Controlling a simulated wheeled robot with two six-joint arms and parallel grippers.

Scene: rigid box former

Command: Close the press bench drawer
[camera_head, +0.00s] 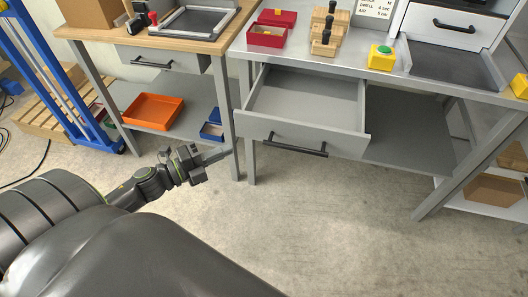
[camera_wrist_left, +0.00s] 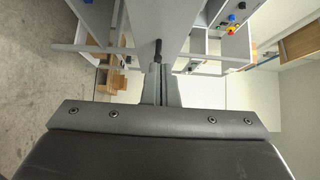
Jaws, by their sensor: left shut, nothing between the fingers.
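The press bench drawer (camera_head: 330,143) is grey and hangs pulled out from under the metal-topped bench (camera_head: 335,55). Its inside looks empty. A black bar handle (camera_head: 294,145) runs across its front. My left gripper (camera_head: 222,154) is shut and empty, left of the drawer front and apart from the handle in the head view. In the left wrist view the shut fingers (camera_wrist_left: 160,92) point toward a dark handle end (camera_wrist_left: 158,50) on a grey panel. I cannot tell the gap there. My right gripper is not in view.
A wooden-topped bench (camera_head: 180,40) with its own shut drawer (camera_head: 150,61) stands at the left. Bench legs stand near my left gripper. The concrete floor (camera_head: 330,230) in front is clear.

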